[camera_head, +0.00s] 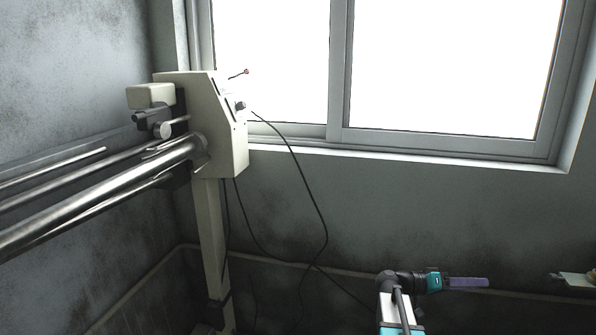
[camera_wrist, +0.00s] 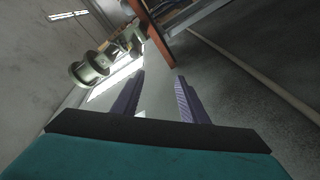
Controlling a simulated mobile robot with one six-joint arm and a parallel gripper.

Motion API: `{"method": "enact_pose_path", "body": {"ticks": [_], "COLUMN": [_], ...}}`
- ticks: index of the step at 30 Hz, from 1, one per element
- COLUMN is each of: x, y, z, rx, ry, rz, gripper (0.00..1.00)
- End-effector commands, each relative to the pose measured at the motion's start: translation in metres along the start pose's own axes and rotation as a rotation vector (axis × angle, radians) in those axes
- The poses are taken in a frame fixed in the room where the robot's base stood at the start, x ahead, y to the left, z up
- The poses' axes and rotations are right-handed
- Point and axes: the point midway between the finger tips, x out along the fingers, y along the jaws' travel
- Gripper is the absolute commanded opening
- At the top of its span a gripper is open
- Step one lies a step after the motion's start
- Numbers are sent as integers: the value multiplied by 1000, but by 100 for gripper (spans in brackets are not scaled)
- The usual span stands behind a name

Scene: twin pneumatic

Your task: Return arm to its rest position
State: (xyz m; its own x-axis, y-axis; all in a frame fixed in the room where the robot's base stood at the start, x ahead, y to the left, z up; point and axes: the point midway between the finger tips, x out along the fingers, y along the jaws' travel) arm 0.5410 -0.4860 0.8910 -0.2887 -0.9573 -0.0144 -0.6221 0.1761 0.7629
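My gripper (camera_head: 468,283) shows at the lower right of the head view, with purple fingers pointing right from a teal and dark wrist. In the wrist view my gripper (camera_wrist: 160,88) has its two purple fingers apart with a clear gap between them. Nothing is held between the fingers. My arm (camera_head: 397,305) rises from the bottom edge of the head view and bends right at the wrist.
A beige machine (camera_head: 215,120) on a post with long metal rails (camera_head: 100,195) stands at the left. Loose black cables (camera_head: 312,205) hang from it. A window (camera_head: 440,70) fills the upper right. A small pale object (camera_head: 577,280) is at the right edge.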

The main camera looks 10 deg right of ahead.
Motion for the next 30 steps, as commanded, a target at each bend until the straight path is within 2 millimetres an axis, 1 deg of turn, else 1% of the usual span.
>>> {"method": "enact_pose_path", "body": {"ticks": [1,5,8,11,12,14,18,20,21,23,24,26,27,29,30], "x": [-13,-41,-62,-82,-90,-102,-130,-142,-150,-162,-170,-182,-190,-202,-210], "y": [-13,-46,-71,-94,-103,-115,-141,-150,-156,-164,-168,-174,-177,-181,-183], "z": [10,39,66,97,110,130,182,206,222,246,263,289,306,333,351], "rx": [-24,-75,-116,-162,-183,-217,-304,-345,-373,-417,-447,-493,-525,-572,-606], "ry": [10,10,-3,-22,-32,-47,-91,-113,-128,-150,-167,-193,-211,-241,-261], "rz": [-18,-75,-127,-182,-204,-239,-322,-359,-384,-422,-446,-485,-511,-550,-577], "gripper": [40,40,40,40,40,40,40,40,40,40,40,40,40,40,40]}}
